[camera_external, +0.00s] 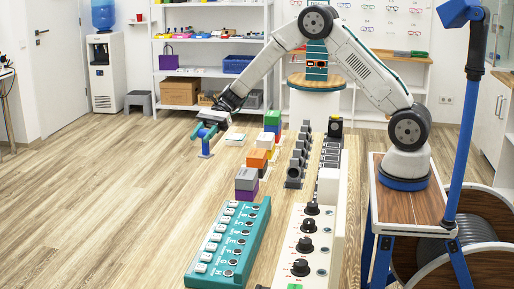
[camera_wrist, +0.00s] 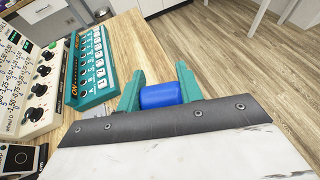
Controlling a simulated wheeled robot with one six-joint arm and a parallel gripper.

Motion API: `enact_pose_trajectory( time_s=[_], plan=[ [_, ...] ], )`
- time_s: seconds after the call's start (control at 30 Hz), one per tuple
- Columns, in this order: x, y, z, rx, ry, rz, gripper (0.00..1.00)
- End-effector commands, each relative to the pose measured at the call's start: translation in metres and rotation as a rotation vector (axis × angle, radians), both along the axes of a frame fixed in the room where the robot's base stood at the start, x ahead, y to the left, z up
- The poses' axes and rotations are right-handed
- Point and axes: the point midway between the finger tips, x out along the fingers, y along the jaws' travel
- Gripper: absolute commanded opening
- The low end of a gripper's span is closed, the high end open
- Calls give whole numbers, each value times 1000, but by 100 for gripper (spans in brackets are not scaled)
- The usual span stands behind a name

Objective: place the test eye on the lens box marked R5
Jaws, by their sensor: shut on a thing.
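My gripper (camera_external: 207,127) is over the far left edge of the table in the external view. In the wrist view its teal fingers (camera_wrist: 159,78) are closed on a smooth blue rounded piece (camera_wrist: 160,95). The piece also shows in the external view (camera_external: 206,134). I cannot tell for sure whether it is the test eye. Stacked coloured boxes (camera_external: 257,158) stand in a row along the table, to the right of my gripper. A row of dark grey holders (camera_external: 295,160) stands beside them. No R5 marking is readable, so I cannot tell which box bears it.
A teal panel with white buttons (camera_external: 230,243) lies at the near left of the table. A white panel with black knobs (camera_external: 308,245) is beside it. Shelves (camera_external: 210,55) and a water cooler (camera_external: 103,75) stand at the back. The floor left of the table is clear.

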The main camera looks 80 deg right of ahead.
Motion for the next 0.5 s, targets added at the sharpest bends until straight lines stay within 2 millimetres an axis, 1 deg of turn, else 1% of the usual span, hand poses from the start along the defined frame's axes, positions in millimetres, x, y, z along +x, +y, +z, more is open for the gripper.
enact_pose_trajectory(
  time_s=[0.03, 0.07, 0.1, 0.17, 0.2, 0.27, 0.3, 0.37, 0.4, 0.47, 0.5],
  plan=[
    [3, -30, 2, 0, -5, -50, 10],
    [5, -46, 3, 0, -9, -80, 10],
    [8, -68, 4, -2, -14, -122, 10],
    [11, -102, 6, -5, -18, -186, 10],
    [12, -124, 7, -5, -19, -230, 10],
    [13, -156, 9, -8, -22, -296, 10],
    [13, -178, 11, -9, -25, -342, 10],
    [13, -211, 13, -12, -28, -411, 10],
    [11, -233, 15, -13, -27, -457, 10],
    [9, -265, 17, -15, -28, -526, 10],
    [7, -285, 19, -15, -29, -570, 10]
  ],
)
